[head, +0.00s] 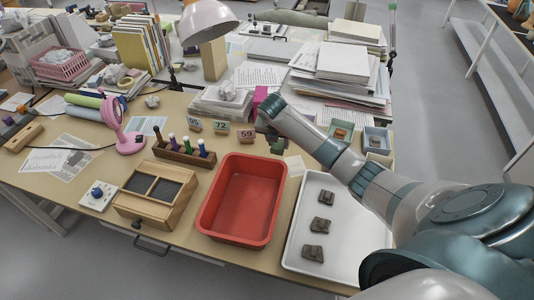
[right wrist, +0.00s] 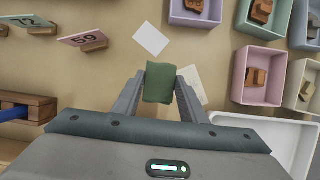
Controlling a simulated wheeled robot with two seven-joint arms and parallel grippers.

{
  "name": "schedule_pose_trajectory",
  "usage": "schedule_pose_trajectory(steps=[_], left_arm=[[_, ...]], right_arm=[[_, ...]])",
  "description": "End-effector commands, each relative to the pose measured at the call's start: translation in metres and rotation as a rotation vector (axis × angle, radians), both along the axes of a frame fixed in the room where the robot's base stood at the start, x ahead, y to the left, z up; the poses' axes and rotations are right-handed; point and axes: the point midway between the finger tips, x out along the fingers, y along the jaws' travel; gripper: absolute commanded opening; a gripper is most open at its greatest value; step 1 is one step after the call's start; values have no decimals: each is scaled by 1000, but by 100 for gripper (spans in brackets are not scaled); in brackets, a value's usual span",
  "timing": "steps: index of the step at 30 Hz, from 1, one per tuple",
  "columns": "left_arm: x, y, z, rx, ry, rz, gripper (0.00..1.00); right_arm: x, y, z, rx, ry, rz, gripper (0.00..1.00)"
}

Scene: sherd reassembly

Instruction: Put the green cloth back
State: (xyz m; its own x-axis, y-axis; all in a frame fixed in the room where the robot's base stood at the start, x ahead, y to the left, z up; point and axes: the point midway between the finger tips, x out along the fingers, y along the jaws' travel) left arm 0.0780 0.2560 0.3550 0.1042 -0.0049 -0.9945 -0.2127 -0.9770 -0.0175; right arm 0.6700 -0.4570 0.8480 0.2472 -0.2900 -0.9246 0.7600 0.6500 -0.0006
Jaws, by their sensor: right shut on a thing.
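In the right wrist view the green cloth (right wrist: 160,83) is a small folded dark-green piece between the two fingers of my right gripper (right wrist: 160,92). The gripper is shut on it, above the tan tabletop. In the head view my right gripper (head: 267,112) is over the back middle of the table, behind the red bin and near the number cards. My left gripper is in neither view.
A red bin (head: 240,205) and a white tray (head: 297,245) with three sherds lie in front. Number cards (head: 220,127) and a pen block (head: 185,152) stand to the left.

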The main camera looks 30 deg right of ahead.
Motion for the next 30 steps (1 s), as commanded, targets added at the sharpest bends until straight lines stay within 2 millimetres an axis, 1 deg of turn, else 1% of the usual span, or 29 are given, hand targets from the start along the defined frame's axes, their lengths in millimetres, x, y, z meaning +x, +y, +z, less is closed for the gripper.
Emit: schedule_pose_trajectory(steps=[1, 3, 6, 9, 22, 26, 30], left_arm=[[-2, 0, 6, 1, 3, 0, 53], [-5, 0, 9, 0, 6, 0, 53], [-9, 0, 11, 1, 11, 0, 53], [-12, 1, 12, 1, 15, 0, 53], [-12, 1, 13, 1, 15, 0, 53], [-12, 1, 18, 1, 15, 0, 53], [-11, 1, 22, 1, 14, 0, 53]], right_arm=[[4, 11, -4, 3, 1, 1, 14], [8, 21, -10, 2, 1, 0, 14], [14, 31, -18, 2, 0, -1, 14], [16, 37, -23, 1, 0, -1, 14], [16, 38, -27, -1, -1, -1, 14], [15, 39, -40, 1, 2, -1, 14], [15, 38, -56, 0, 1, -3, 14]])
